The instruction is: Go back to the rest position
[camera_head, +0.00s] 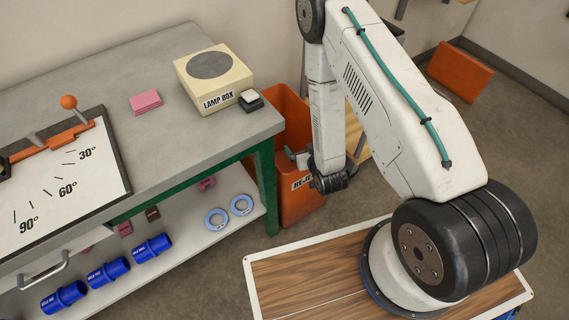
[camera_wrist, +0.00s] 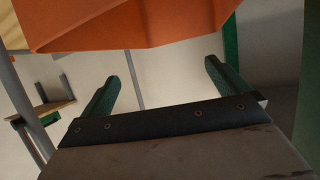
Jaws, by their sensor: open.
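My gripper (camera_head: 296,156) is at the end of my white arm, beside the right end of the grey bench (camera_head: 190,150). It hangs in front of the orange bin (camera_head: 287,120), and the head view does not show whether it touches the bin. In the wrist view, my gripper (camera_wrist: 161,85) has its two dark green fingers spread apart with nothing between them. An orange surface, apparently the bin (camera_wrist: 130,28), fills the top of that view.
A cream lamp box (camera_head: 215,76), a small dark switch (camera_head: 251,100) and pink pads (camera_head: 146,101) sit on the bench. An angle board (camera_head: 105,150) lies at left. Blue couplers (camera_head: 108,270) and pale blue rings (camera_head: 241,205) are on the lower shelf. Open floor lies at right.

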